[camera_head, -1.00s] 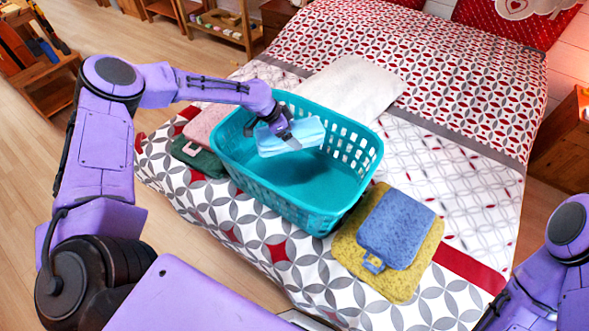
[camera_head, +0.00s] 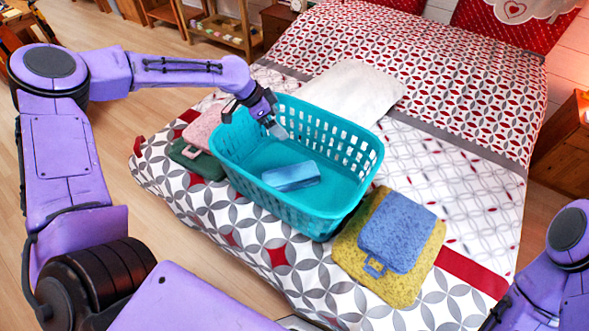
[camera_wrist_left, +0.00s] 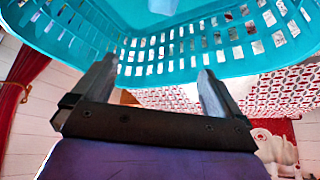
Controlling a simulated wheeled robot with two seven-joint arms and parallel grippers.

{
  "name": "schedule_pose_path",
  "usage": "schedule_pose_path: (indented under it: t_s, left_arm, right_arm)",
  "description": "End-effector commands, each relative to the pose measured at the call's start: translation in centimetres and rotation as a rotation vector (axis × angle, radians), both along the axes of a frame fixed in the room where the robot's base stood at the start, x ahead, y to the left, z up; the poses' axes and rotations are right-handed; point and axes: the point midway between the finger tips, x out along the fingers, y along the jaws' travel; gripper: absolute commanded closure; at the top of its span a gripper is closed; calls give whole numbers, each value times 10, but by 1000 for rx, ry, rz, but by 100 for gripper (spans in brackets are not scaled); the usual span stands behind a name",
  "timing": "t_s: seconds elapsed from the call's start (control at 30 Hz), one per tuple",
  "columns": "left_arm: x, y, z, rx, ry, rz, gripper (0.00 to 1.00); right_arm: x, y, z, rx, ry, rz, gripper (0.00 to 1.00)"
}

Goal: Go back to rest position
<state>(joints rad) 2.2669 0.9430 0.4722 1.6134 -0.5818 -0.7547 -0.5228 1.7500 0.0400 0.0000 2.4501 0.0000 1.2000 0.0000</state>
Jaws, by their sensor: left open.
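A teal laundry basket (camera_head: 285,214) with slotted sides stands on the bed. A folded light-blue cloth (camera_head: 291,176) lies on the basket floor. My left gripper (camera_head: 263,117) is open and empty at the basket's back-left rim, above the cloth and apart from it. In the left wrist view the two fingers of my left gripper (camera_wrist_left: 152,85) are spread with nothing between them, and the basket wall (camera_wrist_left: 180,45) fills the top. Part of my right arm shows at the lower right of the head view; its gripper is out of frame.
Yellow (camera_head: 350,247) and blue (camera_head: 398,232) folded towels are stacked right of the basket. Pink (camera_head: 203,128) and green (camera_head: 197,160) ones lie at its left. A white towel (camera_head: 352,88) lies behind it. A wooden nightstand (camera_head: 562,150) stands at the right. Floor at the left is clear.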

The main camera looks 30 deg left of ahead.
Motion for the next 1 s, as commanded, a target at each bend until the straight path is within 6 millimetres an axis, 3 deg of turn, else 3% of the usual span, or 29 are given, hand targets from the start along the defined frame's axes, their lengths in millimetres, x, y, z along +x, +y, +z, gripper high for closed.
schedule_pose_path:
  t_s: [0.17, 0.67, 1.0]
  left_arm:
    - [-6, 6, 15, 0, -1, -2, 0]
    - [-6, 6, 17, 0, 0, -1, 0]
    - [-6, 6, 78, 0, 0, -1, 0]
  right_arm:
    - [0, 0, -2, 0, 0, 0, 57]
    - [0, 0, 0, 0, 0, 0, 57]
    - [0, 0, 61, 0, 0, 0, 57]
